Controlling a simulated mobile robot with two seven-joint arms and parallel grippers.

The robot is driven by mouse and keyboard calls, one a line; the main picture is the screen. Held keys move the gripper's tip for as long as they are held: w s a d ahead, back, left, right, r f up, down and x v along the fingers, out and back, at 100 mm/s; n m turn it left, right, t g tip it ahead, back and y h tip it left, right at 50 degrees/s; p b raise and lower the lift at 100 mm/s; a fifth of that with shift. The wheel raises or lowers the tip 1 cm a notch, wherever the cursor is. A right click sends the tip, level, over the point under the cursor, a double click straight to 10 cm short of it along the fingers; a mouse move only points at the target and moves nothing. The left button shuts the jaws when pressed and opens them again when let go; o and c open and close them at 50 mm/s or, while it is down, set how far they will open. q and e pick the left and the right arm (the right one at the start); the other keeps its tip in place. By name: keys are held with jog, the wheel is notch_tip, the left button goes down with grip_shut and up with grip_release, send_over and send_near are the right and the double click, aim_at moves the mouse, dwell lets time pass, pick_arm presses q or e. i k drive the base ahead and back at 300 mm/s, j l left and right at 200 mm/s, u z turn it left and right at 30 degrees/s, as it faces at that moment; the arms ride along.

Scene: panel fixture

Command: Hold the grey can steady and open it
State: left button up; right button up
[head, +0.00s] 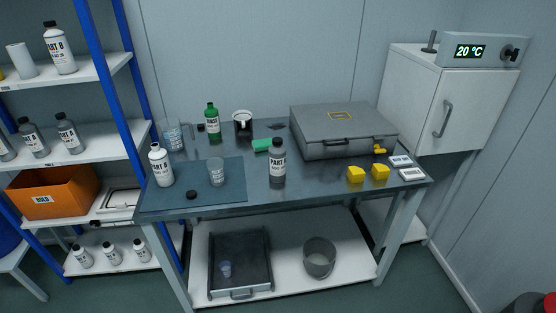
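A grey can-like bottle (278,166) with a label and a dark cap stands upright near the front middle of the table. Its cap appears to be on. A smaller light and dark round container (243,126) stands behind it to the left; I cannot tell whether it has a lid. Neither of my grippers is in view, and nothing touches the grey bottle.
The table (320,190) also holds a grey case (345,142), yellow blocks (356,174), a green bottle (212,122), a white bottle (160,166), a clear cup (216,172) and a black cap (191,195) on a blue mat (180,203). Shelves stand left, a cabinet (420,95) right.

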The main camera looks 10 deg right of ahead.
aim_at(277, 155)
jog(key=i+l+u, duration=0.1)
jog(key=l+u, duration=0.15)
jog(key=u, duration=0.2)
jog(key=i+l+u, duration=0.1)
jog(key=l+u, duration=0.2)
jog(key=u, duration=0.15)
jog(key=l+u, duration=0.25)
jog(key=l, duration=1.6)
jog(key=i+u, duration=0.05)
jog(key=i, duration=0.05)
